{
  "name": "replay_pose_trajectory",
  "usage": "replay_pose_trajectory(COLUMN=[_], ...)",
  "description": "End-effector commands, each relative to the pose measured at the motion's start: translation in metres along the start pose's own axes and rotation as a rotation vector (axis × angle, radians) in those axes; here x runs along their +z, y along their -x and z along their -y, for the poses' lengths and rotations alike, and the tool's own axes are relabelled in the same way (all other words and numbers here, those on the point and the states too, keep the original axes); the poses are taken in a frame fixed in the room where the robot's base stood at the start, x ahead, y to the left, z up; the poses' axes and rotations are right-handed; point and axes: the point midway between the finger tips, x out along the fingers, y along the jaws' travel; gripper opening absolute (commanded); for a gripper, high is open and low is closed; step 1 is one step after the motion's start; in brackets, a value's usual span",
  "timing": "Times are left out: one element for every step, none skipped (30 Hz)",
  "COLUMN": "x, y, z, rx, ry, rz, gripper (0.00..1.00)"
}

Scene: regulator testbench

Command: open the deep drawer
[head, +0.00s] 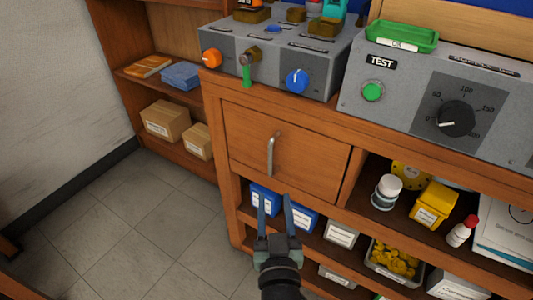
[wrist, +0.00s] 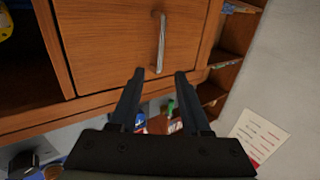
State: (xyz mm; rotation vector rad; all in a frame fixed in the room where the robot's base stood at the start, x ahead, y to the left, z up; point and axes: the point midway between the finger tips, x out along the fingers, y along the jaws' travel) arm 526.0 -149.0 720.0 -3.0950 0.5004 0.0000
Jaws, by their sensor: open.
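The deep drawer (head: 250,155) is shut flush in the wooden bench and has a vertical metal bar handle (head: 271,154). In the wrist view the drawer front (wrist: 115,40) fills the top middle, with the handle (wrist: 159,42) just ahead of the fingertips. My gripper (head: 274,200) is open and empty, below and in front of the handle in the head view. The two fingers also show in the wrist view (wrist: 158,75), spread to either side of the line of the handle and apart from it.
A grey unit with knobs (head: 330,65) and a TEST panel (head: 410,75) stand on the bench top. Open shelves below and right hold blue boxes (head: 303,217), white bins and a yellow container (head: 433,204). Cardboard boxes (head: 165,120) sit on a left shelf. The tiled floor (head: 130,220) at left is clear.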

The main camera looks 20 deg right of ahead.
Motion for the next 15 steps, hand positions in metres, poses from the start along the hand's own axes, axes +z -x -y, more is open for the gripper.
replay_pose_trajectory(x=[0.001,0.001,0.000,0.000,0.001,0.001,0.001,0.000,0.000,0.001,0.001,0.001,0.001,0.001,0.001], y=[-0.006,-0.011,-0.017,-0.022,-0.027,-0.034,-0.040,-0.045,-0.052,-0.057,-0.062,-0.070,-0.074,-0.080,-0.086], z=[0.001,0.001,0.001,0.001,0.001,0.001,0.001,0.001,0.001,0.001,0.001,0.001,0.001,0.001,0.001], rx=[-0.001,-0.001,-0.001,-0.001,-0.001,-0.001,-0.001,-0.001,-0.001,-0.001,-0.001,-0.001,-0.001,-0.001,-0.001], ry=[0.000,0.000,0.000,-0.001,-0.001,-0.001,-0.001,-0.001,-0.001,-0.001,-0.001,-0.001,-0.001,-0.001,-0.001], rz=[-0.003,-0.003,-0.004,-0.004,-0.004,-0.004,-0.004,-0.005,-0.005,-0.004,-0.004,-0.004,-0.004,-0.003,-0.004], gripper=[0.47,0.47,0.47,0.47,0.47,0.47,0.47,0.47,0.47,0.47,0.47,0.47,0.47,0.47,0.47])
